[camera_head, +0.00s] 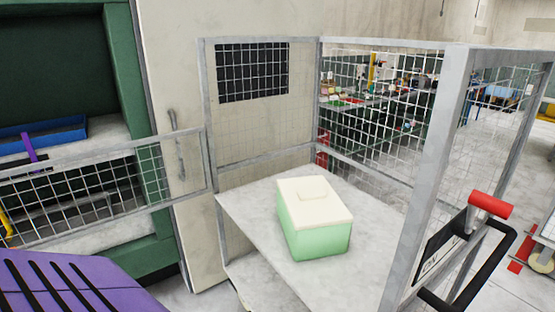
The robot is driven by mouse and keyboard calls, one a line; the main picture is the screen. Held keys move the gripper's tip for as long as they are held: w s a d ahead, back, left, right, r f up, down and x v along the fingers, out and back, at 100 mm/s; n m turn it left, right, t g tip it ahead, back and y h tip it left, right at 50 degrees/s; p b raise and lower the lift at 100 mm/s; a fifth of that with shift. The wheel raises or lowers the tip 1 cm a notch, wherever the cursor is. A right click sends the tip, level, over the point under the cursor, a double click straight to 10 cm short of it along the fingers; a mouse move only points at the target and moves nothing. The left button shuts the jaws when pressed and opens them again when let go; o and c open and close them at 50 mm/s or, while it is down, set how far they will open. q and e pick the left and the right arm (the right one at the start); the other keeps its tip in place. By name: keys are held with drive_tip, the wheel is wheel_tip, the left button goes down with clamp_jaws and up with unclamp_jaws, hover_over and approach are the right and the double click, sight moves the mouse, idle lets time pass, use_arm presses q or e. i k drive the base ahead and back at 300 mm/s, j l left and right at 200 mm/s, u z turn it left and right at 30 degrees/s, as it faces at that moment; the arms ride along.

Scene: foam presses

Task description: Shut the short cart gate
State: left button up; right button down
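The cart (452,130) has a grey metal frame with wire mesh sides and stands in the middle and right of the view. Its short gate (155,175) is a low framed mesh panel. The gate stands open, reaching out to the left from the cart's left post, and its far end leaves the picture at the left edge. The near left opening of the cart is uncovered. A pale green box with a cream lid (316,220) sits on the cart's shelf (250,215).
A green-framed machine (125,70) stands behind the gate at left, with a blue tray (60,130) inside. A beige panel with a handle (178,145) stands beside it.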

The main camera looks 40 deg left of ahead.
sight(9, 172)
drive_tip(key=k+j, duration=0.15)
drive_tip(key=j, duration=0.25)
drive_tip(key=k+j, duration=0.15)
drive_tip(key=j, duration=0.25)
drive_tip(key=k+j, duration=0.15)
drive_tip(key=j, duration=0.25)
drive_tip(key=k+j+z, duration=0.1)
drive_tip(key=j, duration=0.3)
drive_tip(key=k+j, duration=0.25)
drive_tip(key=j, duration=0.15)
drive_tip(key=k+j, duration=0.15)
drive_tip(key=j, duration=0.25)
drive_tip(key=k+j, duration=0.15)
drive_tip(key=j, duration=0.25)
drive_tip(key=k+j+z, duration=0.1)
drive_tip(key=k+j, duration=0.3)
drive_tip(key=j, duration=0.2)
drive_tip(key=k+j+z, duration=0.1)
drive_tip(key=k+j, duration=0.35)
drive_tip(key=j, duration=0.15)
drive_tip(key=k+j, duration=0.45)
drive_tip(key=j+z, duration=0.05)
drive_tip(key=j, duration=0.05)
